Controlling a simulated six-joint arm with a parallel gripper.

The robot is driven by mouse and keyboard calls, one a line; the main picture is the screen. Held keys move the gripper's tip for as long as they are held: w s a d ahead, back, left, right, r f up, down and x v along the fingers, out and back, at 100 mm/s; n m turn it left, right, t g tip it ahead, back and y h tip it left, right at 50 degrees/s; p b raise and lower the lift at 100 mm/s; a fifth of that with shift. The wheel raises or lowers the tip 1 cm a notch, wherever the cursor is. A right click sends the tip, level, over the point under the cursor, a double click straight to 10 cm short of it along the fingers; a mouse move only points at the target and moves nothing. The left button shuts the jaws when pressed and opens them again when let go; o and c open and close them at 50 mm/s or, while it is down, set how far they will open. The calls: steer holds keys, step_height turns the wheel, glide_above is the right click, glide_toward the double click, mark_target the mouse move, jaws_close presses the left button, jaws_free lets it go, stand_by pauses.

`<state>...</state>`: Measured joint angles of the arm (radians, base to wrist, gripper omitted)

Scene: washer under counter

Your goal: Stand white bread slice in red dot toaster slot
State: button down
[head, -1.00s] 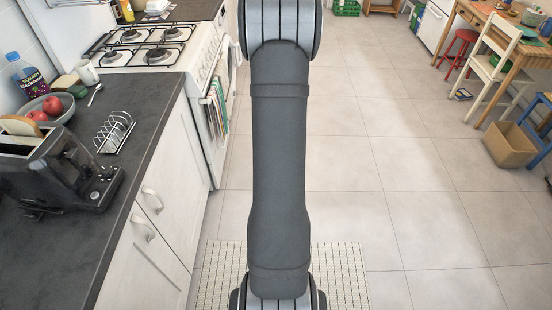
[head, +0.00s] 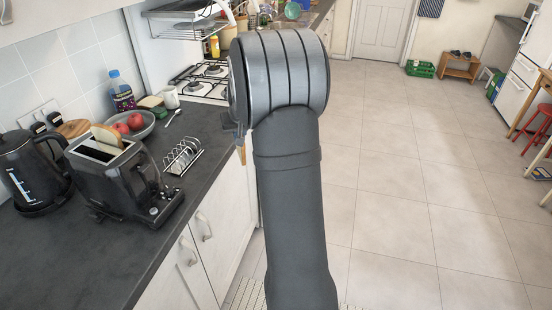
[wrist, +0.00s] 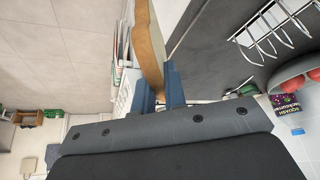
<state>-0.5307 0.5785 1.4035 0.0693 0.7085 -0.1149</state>
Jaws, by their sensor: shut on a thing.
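In the wrist view my gripper (wrist: 160,88) has its blue fingers closed on a bread slice (wrist: 148,45), whose brown crust edge sticks out beyond them. In the head view my arm hides most of the gripper and the held slice. The black toaster (head: 112,180) stands on the dark counter at left. A bread slice (head: 107,136) stands partly out of its far slot; the nearer slot (head: 92,152) looks dark and empty. I cannot make out a red dot on the toaster. The gripper is apart from the toaster, to its right.
A black kettle (head: 32,172) stands left of the toaster. A wire toast rack (head: 183,157) stands to its right. Bare counter (head: 75,255) lies in front.

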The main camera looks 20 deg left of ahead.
steer(key=s+a+r+n+g+y, duration=0.1)
steer(key=s+a+r+n, duration=0.2)
steer(key=s+a+r, duration=0.75)
steer(key=s+a+r+n+g+y, duration=0.1)
steer(key=s+a+r+n, duration=0.2)
steer(key=s+a+r, duration=0.75)
steer(key=s+a+n+g+y, duration=0.1)
steer(key=s+a+n+g, duration=0.1)
steer(key=s+a+n, duration=0.4)
step_height(320, 180, down, 7)
steer(key=s+m, duration=0.2)
steer(key=shift+a+f, duration=0.2)
steer(key=shift+a, duration=0.25)
